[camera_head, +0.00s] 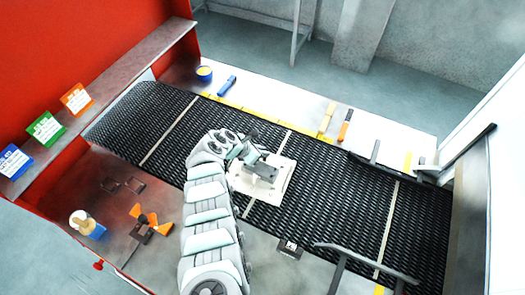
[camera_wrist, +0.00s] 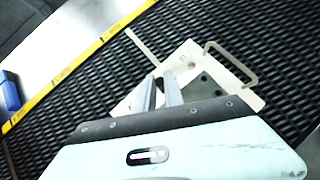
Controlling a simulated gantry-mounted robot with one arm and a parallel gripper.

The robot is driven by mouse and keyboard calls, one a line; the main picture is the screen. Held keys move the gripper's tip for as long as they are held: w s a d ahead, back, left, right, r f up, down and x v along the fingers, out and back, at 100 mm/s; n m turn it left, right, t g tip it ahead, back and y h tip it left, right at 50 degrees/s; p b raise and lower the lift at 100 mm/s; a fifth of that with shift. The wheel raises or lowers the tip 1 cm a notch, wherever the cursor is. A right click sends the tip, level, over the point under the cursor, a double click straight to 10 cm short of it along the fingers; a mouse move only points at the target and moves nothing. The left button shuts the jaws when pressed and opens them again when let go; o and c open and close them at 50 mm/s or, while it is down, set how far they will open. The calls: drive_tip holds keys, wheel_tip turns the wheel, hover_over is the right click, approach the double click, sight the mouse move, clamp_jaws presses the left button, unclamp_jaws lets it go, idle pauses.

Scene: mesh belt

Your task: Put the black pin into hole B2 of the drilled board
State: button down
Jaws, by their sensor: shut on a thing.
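The drilled board appears to be the cream plate (camera_head: 281,188) lying on the mesh belt, with a dark grey part on top. It also shows in the wrist view (camera_wrist: 187,56), with a pale loop handle at its right side. My gripper (camera_head: 247,158) is over the left side of the plate. In the wrist view its two grey fingers (camera_wrist: 161,83) are close together over the plate's near side. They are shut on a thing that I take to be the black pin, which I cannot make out. The holes and their labels are too small to read, so I cannot tell B2.
The black mesh belt (camera_head: 330,205) has free room right of the plate. Yellow (camera_head: 326,120) and orange (camera_head: 345,125) handled tools, a blue tool (camera_head: 227,86) and a blue-yellow roll (camera_head: 204,73) lie behind it. An orange-winged item (camera_head: 149,221) stands front left. A rail (camera_head: 366,262) crosses the front right.

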drive_tip(key=shift+f+b, duration=1.45)
drive_tip(key=shift+f, duration=0.2)
drive_tip(key=c, duration=1.4)
unclamp_jaws()
drive_tip(key=shift+r, duration=0.1)
drive_tip(key=shift+o, duration=0.2)
drive_tip(key=p+v, duration=0.5)
drive_tip(key=v, duration=0.1)
drive_tip(key=shift+w+d+r+p, duration=0.1)
drive_tip(key=shift+d+p, duration=0.05)
drive_tip(key=shift+p, duration=0.25)
drive_tip(key=shift+a, duration=0.25)
drive_tip(key=shift+v, duration=2.35)
drive_tip(key=shift+d, duration=0.1)
